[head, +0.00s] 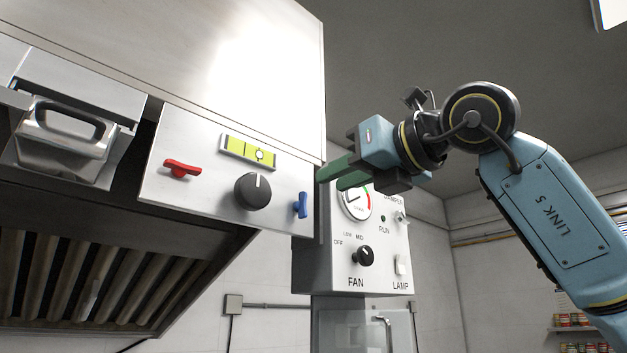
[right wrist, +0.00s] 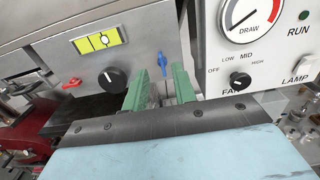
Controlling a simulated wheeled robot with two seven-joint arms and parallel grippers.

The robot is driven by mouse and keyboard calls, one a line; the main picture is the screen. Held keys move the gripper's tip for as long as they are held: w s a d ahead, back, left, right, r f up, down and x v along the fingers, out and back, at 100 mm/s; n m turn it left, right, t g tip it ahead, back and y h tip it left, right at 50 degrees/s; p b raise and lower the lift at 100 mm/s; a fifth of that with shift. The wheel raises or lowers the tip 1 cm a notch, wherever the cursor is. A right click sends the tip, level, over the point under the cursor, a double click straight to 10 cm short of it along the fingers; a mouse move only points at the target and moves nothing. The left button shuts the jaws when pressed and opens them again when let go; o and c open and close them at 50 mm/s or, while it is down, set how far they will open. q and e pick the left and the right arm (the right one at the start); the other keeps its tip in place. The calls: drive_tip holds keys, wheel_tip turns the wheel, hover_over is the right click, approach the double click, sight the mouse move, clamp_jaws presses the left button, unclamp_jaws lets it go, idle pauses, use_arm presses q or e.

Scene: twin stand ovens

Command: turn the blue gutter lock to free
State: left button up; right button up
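The blue gutter lock (head: 301,205) is a small lever at the right end of the hood's metal control panel (head: 222,204), with its handle roughly upright. It also shows in the right wrist view (right wrist: 162,62), just beyond and between the fingertips. My right gripper (head: 331,178) has green fingers pointing left, up and to the right of the lock in the head view. In the right wrist view the gripper (right wrist: 161,84) is open, with an empty gap between its fingers, and I see no contact with the lock. My left gripper is not in view.
A red lever (head: 182,168), a black knob (head: 253,191) and a yellow-green level strip (head: 249,150) share the panel. A fan control box (head: 383,262) with a dial stands behind my right gripper. A handled metal part (head: 66,130) is at the left.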

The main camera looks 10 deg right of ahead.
sight(302, 205)
drive_tip(key=p+x, duration=0.1)
drive_tip(key=x, duration=0.5)
drive_tip(key=shift+p, duration=0.3)
drive_tip(key=shift+c, duration=0.2)
clamp_jaws()
